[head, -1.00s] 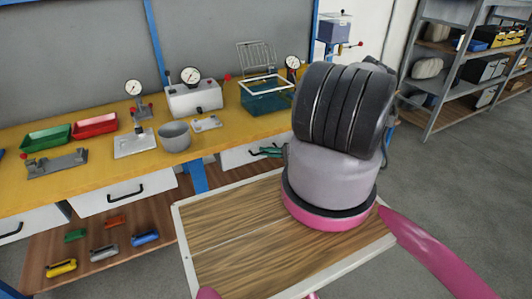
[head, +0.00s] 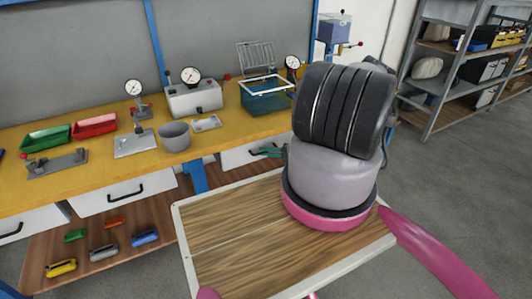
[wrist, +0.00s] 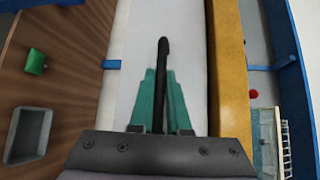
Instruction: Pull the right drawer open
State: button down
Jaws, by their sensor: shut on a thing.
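The right drawer (head: 236,157) is a white front under the yellow bench top, partly hidden behind my arm in the head view. Its white front (wrist: 188,50) fills the middle of the wrist view. Its black bar handle (wrist: 163,58) runs between the teal fingers of my gripper (wrist: 163,90), which is shut on it. In the head view only the teal tips of my gripper (head: 268,152) show at the drawer front. I see no clear gap between the drawer and the bench.
The yellow bench (head: 80,178) holds a grey cup (head: 174,137), dial gauges, a teal tank (head: 265,98) and green and red trays. Another white drawer (head: 100,201) is to the left. A lower wooden shelf (head: 170,228) holds small coloured parts. Grey floor (head: 455,190) is clear at right.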

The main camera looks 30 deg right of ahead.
jog(key=shift+s, duration=0.1)
jog(key=s, duration=2.4)
jog(key=shift+d, duration=0.45)
jog(key=shift+s, duration=0.1)
jog(key=c, duration=0.9)
grip_release()
jog(key=v, duration=1)
jog(key=shift+s+d, duration=0.25)
jog(key=shift+s, duration=0.05)
